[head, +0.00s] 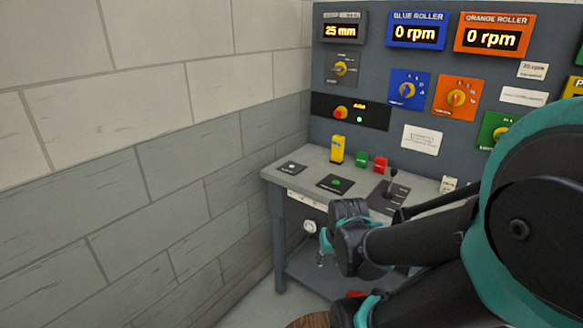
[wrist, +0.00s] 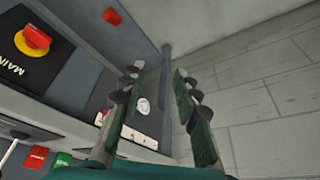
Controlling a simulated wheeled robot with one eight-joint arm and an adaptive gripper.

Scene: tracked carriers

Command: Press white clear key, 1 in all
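A small white key (head: 292,167) sits on a dark plate at the left end of the grey console top in the head view. I take it as the clear key; its label is too small to read. My gripper (head: 324,245) is in front of the console and below its top, apart from the key. In the wrist view the two fingers (wrist: 159,80) stand apart with nothing between them.
A green button (head: 336,182), yellow block (head: 337,149), green block (head: 362,159), red block (head: 380,164) and black lever (head: 391,180) stand on the console. A block wall (head: 170,170) rises at left.

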